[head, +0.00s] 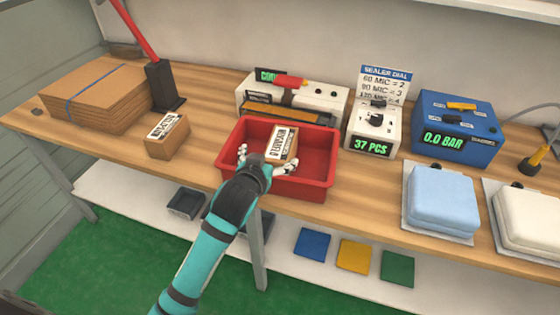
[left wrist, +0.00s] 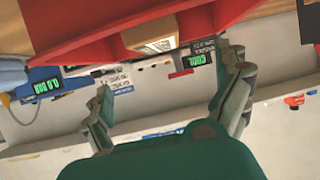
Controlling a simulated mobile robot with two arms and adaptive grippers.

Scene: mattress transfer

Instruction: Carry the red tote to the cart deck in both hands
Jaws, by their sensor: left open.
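The red tote (head: 318,165) stands on the wooden table near its front edge, with a small brown labelled carton (head: 284,143) inside. My left gripper (head: 266,158) is open over the tote's front left part, its fingers spread close to the carton. I cannot tell whether it touches the rim. The left wrist view, seen upside down, shows the open left gripper (left wrist: 170,74), part of the red tote (left wrist: 85,35) and the carton (left wrist: 150,35). My right gripper is not in view. No cart deck shows.
Another carton (head: 167,137) sits left of the tote, near a cardboard stack (head: 95,95) and a red-handled press (head: 162,88). A sealer (head: 250,92), a dial box (head: 372,132) and a blue gauge box (head: 455,128) stand behind and right.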

